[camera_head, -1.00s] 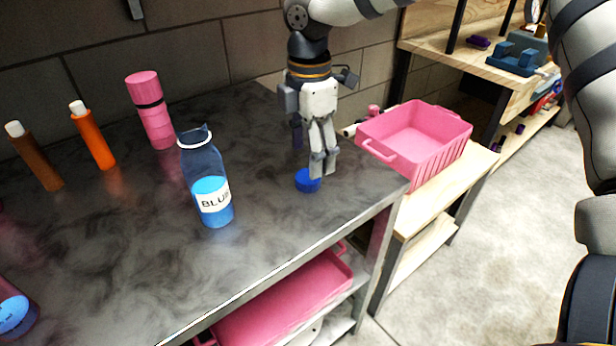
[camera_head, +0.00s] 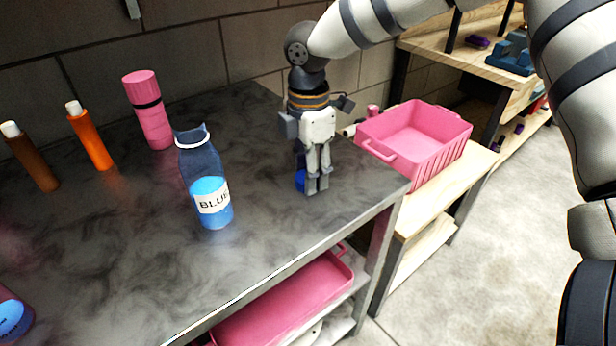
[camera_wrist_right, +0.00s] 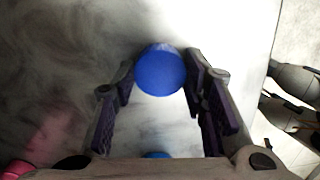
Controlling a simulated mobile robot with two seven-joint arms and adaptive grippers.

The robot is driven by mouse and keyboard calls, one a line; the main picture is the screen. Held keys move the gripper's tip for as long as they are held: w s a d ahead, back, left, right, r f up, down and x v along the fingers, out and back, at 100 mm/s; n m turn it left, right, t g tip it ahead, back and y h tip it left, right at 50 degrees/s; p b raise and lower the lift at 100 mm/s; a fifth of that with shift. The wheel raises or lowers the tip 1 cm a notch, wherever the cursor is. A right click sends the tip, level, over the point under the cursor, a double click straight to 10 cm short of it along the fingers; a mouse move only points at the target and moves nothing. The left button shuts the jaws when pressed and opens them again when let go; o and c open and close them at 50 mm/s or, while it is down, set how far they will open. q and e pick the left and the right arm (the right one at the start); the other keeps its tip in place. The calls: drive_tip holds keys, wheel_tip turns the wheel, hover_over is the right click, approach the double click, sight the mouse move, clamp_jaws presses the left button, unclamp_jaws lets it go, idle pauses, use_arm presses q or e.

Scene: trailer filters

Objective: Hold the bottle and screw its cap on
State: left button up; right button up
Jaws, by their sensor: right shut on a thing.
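The bottle (camera_head: 205,180) stands upright on the dark table in the head view, dark glass above blue contents, with a white ring at its neck and a label reading "BLU" and a partly hidden letter. No cap is on its neck. My right gripper (camera_head: 317,186) is low over the table, right of the bottle and apart from it. It is shut on the blue cap (camera_head: 299,180), which is mostly hidden behind the fingers. In the right wrist view the round cap (camera_wrist_right: 160,72) sits between the fingertips. My left gripper is not in view.
A pink cylinder (camera_head: 148,110), an orange bottle (camera_head: 91,138) and a brown bottle (camera_head: 31,157) stand at the back left. Another bottle (camera_head: 12,318) is cut off at lower left. A pink crate (camera_head: 440,165) stands right of the table (camera_head: 150,270). The table between bottle and gripper is clear.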

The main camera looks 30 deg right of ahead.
drive_tip(key=r, duration=0.4)
drive_tip(key=shift+s+a+r+p, duration=0.2)
drive_tip(key=shift+s+p, duration=0.05)
drive_tip(key=shift+p, duration=0.1)
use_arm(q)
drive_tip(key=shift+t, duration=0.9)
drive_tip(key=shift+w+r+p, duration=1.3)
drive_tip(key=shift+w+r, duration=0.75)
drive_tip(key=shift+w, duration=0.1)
use_arm(e)
drive_tip(key=s+a+r, duration=0.7)
drive_tip(key=s+r, duration=0.1)
drive_tip(key=s, duration=0.3)
drive_tip(key=shift+a+r, duration=0.15)
drive_tip(key=shift+r, duration=0.15)
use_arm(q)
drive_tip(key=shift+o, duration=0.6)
use_arm(e)
drive_tip(key=shift+s, duration=0.1)
